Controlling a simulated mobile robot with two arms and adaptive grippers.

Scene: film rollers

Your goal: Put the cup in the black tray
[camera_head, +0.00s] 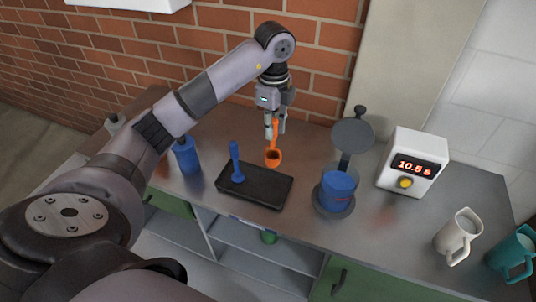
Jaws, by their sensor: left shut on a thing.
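My left gripper (275,126) is shut on the upright handle of a small orange cup (273,160), a long-handled scoop with a dark opening. The orange cup hangs with its bowl below the fingers, and in the picture it lies just beyond the back right edge of the black tray (262,194). I cannot tell its exact height above the counter. A blue long-handled scoop (236,162) stands in the left part of the black tray. The right part of the tray is bare. My right gripper is not in view.
A blue bottle (187,157) stands left of the tray. Right of it are a clear container with blue contents (338,188), a white device reading 10.5 s (414,160), a white mug (458,235) and a teal mug (513,252). A brick wall (225,42) is behind.

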